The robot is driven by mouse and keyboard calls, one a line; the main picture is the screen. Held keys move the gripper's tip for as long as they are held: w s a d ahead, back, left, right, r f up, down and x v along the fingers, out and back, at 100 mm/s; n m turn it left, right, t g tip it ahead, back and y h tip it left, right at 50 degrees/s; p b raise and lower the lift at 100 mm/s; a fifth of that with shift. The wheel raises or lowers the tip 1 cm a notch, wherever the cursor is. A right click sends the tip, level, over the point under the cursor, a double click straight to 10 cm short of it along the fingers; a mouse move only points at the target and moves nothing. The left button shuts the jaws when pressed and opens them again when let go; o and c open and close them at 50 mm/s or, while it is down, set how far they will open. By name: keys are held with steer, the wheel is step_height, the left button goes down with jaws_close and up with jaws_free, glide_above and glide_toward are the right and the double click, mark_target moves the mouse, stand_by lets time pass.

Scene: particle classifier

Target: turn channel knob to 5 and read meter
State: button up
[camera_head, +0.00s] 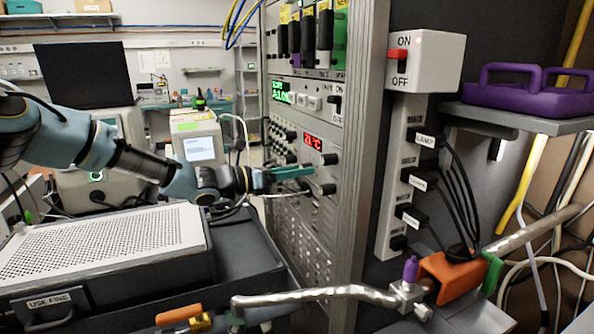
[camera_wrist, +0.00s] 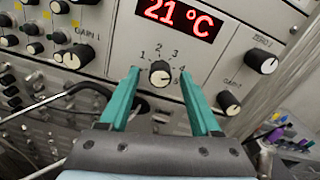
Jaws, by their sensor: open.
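The channel knob (camera_wrist: 159,73) is a dark round knob with a pale face, ringed by the numbers 1 to 5 on a grey panel. I cannot tell for sure which number it points at. A red digital display (camera_wrist: 180,18) above it reads 21 °C, and it also shows in the head view (camera_head: 321,147). My gripper (camera_wrist: 159,70) is open, its two teal fingers on either side of the knob. Whether they touch it is unclear. In the head view my gripper (camera_head: 305,171) reaches the rack panel from the left, and the knob cannot be made out there.
A GAIN 1 knob (camera_wrist: 74,57) is to the left; a ZERO knob (camera_wrist: 262,61) and another gain knob (camera_wrist: 229,102) are to the right. In the head view, a perforated box (camera_head: 105,243) stands below my arm, and an ON/OFF switch box (camera_head: 426,62) is at the right.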

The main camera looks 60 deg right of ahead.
steer(key=shift+c, duration=0.3)
jaws_close()
steer(key=shift+f+b, duration=0.1)
steer(key=shift+b, duration=0.3)
steer(key=m+b, duration=0.9)
steer(key=b, duration=0.5)
steer(key=shift+w, duration=0.1)
steer(key=shift+o, duration=0.3)
jaws_free()
